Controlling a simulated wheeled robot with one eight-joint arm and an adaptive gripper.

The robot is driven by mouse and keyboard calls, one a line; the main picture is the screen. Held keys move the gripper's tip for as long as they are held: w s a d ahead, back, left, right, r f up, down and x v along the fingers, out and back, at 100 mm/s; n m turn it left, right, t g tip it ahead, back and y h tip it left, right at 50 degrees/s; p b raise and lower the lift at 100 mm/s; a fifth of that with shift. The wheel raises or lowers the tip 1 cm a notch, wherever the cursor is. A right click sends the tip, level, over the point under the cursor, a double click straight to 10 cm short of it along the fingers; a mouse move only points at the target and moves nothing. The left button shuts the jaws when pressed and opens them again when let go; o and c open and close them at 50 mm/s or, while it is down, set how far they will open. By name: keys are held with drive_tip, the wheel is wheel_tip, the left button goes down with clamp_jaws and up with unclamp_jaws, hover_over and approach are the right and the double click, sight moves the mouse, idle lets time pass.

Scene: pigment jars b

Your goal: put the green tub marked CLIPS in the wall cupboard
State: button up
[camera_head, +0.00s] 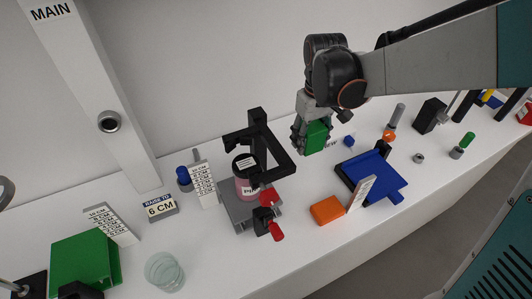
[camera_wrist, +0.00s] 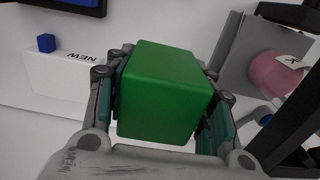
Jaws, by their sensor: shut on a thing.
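My gripper (camera_head: 311,128) is shut on a green block-shaped thing (camera_head: 316,138), held above the white bench right of the black-framed stand. In the wrist view the green thing (camera_wrist: 165,90) sits between both fingers, its plain faces toward the camera. No CLIPS marking shows on the visible faces, so I cannot tell whether it is the named tub. A larger green box (camera_head: 82,262) stands at the bench's left front. I see no wall cupboard in either view.
The black-framed stand (camera_head: 262,150) holds a pink jar (camera_head: 246,186). A blue tray (camera_head: 373,175) and an orange block (camera_head: 327,210) lie to the right. A glass (camera_head: 164,272) stands at the front left. A post marked MAIN (camera_head: 85,80) rises at the back left.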

sight(303, 179)
wheel_tip(303, 179, down, 15)
drive_tip(key=b, duration=0.4)
drive_tip(key=shift+f, duration=0.2)
drive_tip(key=o, duration=1.1)
drive_tip(key=shift+r, duration=0.1)
